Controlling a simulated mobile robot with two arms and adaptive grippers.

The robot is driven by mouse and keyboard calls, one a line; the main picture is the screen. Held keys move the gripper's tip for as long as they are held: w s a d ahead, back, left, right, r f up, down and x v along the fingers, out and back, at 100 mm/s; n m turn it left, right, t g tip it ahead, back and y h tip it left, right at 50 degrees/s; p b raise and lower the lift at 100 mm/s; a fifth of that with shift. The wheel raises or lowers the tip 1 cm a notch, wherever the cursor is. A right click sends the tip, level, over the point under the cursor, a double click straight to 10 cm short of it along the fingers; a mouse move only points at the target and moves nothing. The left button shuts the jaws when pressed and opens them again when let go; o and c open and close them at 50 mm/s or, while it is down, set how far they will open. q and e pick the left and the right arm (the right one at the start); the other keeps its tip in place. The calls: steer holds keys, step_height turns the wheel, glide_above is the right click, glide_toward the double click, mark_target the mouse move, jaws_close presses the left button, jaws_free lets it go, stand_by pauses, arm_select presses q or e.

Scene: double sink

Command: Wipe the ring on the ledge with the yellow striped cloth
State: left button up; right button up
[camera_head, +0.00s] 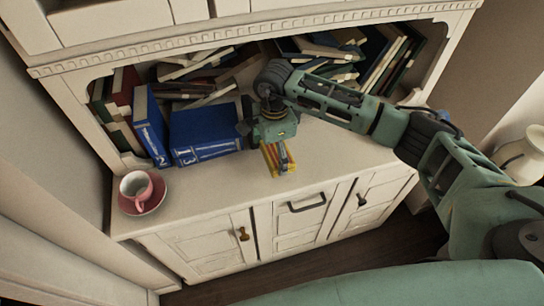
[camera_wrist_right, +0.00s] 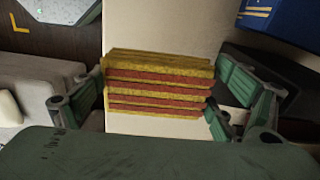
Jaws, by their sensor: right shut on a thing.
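The yellow cloth with red stripes (camera_head: 269,158) is at the ledge (camera_head: 215,195) of the white cabinet, in front of the shelf opening. My right gripper (camera_head: 281,153) is over the ledge and shut on the cloth. In the right wrist view the cloth (camera_wrist_right: 158,84) spans between the two fingers of the gripper (camera_wrist_right: 157,108) as a thick folded block. I cannot tell whether its underside touches the ledge. No ring shows in either view; the cloth and gripper hide part of the ledge. My left gripper is not in view.
A pink cup (camera_head: 136,185) on a pink saucer (camera_head: 152,200) stands at the ledge's left end. More books fill the shelf. The ledge between saucer and cloth looks clear. A drawer handle (camera_head: 307,203) juts out below.

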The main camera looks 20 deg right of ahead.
steer(key=r, duration=0.1)
steer(key=r+p, duration=0.1)
steer(key=shift+a+r, duration=0.2)
steer(key=shift+r, duration=0.2)
steer(key=shift+d+r, duration=0.1)
steer(key=shift+r, duration=0.35)
